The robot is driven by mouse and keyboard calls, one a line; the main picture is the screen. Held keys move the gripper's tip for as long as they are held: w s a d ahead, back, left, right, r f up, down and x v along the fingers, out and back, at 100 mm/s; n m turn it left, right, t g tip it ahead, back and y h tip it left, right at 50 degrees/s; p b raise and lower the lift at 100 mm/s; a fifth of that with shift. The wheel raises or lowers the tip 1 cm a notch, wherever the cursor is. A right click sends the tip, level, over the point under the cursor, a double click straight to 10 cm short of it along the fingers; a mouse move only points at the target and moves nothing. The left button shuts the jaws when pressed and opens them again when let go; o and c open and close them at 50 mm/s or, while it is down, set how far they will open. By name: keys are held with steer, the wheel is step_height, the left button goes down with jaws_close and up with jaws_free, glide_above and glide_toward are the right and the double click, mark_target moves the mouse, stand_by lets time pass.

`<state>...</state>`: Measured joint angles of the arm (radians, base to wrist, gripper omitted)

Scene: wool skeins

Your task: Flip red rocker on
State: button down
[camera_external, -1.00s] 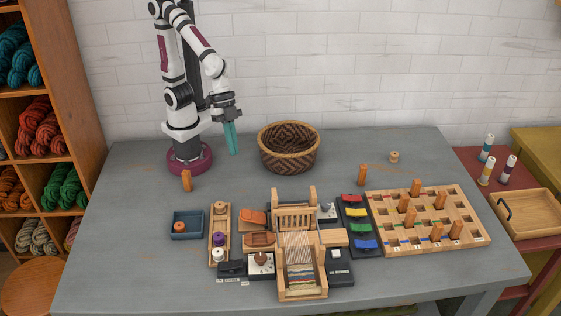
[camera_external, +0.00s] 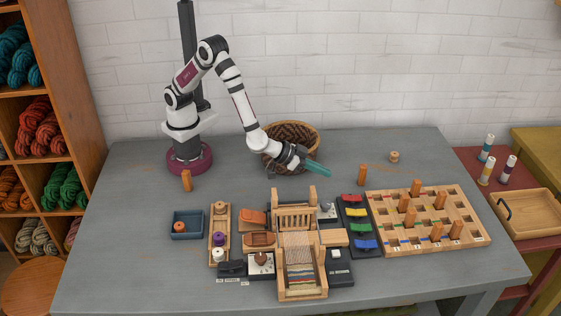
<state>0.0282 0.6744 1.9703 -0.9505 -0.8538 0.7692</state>
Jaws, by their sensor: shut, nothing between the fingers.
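The red rocker (camera_external: 352,198) is at the far end of a dark panel (camera_external: 371,252) on the table, right of the small loom. Yellow, green and blue rockers follow it toward the front. Which way the red rocker is tilted is too small to tell. My gripper (camera_external: 327,174) has teal fingers, shut with nothing between them. It is above the table in front of the basket, to the left of and behind the red rocker, apart from it.
A woven basket (camera_external: 313,137) stands behind my gripper. A wooden peg (camera_external: 362,175) stands upright between my gripper and the pegboard (camera_external: 474,231). The loom (camera_external: 302,287) stands left of the rocker panel. Bare table (camera_external: 130,220) lies at the left.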

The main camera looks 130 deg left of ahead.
glide_above(349, 197)
steer(key=s+d, duration=0.1)
steer(key=s, duration=0.1)
steer(key=f, duration=0.4)
steer(key=shift+w+d+f, duration=0.15)
steer(key=shift+d+f, duration=0.05)
steer(key=shift+f, duration=0.2)
steer(key=f, duration=0.3)
steer(key=shift+d+f, duration=0.15)
steer(key=shift+d, duration=0.05)
steer(key=shift+s+d+f, duration=0.1)
steer(key=shift+s+f, duration=0.15)
steer(key=shift+f, duration=0.15)
steer(key=shift+f, duration=0.1)
steer(key=shift+s+d+f, duration=0.2)
steer(key=shift+f, duration=0.25)
steer(key=shift+r, duration=0.85)
